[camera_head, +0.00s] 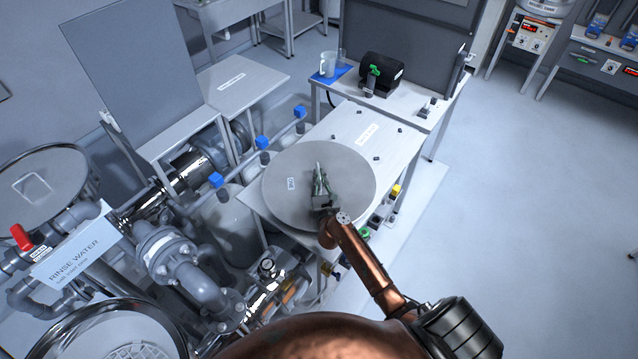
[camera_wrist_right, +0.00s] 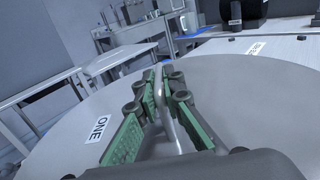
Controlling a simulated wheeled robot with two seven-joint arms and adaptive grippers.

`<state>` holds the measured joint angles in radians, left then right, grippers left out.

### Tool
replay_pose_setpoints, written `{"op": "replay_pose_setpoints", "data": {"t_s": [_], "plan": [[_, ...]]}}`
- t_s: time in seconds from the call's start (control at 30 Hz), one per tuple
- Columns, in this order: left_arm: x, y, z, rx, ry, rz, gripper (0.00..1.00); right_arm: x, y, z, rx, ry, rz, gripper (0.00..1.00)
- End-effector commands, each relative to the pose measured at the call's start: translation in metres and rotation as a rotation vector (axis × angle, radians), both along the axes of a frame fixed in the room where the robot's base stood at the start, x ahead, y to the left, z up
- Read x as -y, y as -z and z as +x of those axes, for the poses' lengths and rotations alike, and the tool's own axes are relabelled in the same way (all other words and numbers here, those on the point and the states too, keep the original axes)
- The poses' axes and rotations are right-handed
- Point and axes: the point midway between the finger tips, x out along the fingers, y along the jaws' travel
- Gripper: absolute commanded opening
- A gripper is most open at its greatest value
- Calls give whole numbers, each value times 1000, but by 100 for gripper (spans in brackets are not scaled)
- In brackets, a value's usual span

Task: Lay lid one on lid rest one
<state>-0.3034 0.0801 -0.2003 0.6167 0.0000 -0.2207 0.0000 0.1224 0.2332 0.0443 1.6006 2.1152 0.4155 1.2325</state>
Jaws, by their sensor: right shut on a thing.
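Lid one (camera_head: 345,205) is a flat round grey disc with a small label, which reads ONE in the wrist view (camera_wrist_right: 98,130). My right gripper (camera_head: 318,172) is shut on the lid's upright handle; in the wrist view the green-padded fingers (camera_wrist_right: 163,85) close on both sides of it. The lid looks about level and covers the near part of a pale table with short dark pegs and a white label, apparently lid rest one (camera_head: 395,150). I cannot tell whether the lid touches it. The label's text is too small to read. My left gripper is not in view.
A bench behind holds a black motor-like unit (camera_head: 382,73) and a jug (camera_head: 328,64) on a blue mat. Blue-handled valves (camera_head: 262,141) and pipes stand left of the lid. Floor at right is clear.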

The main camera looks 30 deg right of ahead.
Motion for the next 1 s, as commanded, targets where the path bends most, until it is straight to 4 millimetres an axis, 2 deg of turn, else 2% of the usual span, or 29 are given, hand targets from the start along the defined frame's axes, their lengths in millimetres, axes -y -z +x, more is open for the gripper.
{"op": "replay_pose_setpoints", "data": {"t_s": [0.23, 0.3, 0.5, 0.93, 0.97, 1.0], "plan": [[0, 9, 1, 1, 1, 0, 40, 7, 11, 11, 6, -2, -3, 0], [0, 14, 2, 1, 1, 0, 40, 10, 19, 16, 6, -1, -5, 0], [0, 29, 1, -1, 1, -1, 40, 9, 45, 15, 4, -2, -4, 0], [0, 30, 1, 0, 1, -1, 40, 9, 47, 15, 6, -2, -3, 0], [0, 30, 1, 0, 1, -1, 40, 9, 51, 13, 1, -1, -1, 9], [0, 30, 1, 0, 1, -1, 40, 9, 51, 13, 1, -1, -2, 11]]}}
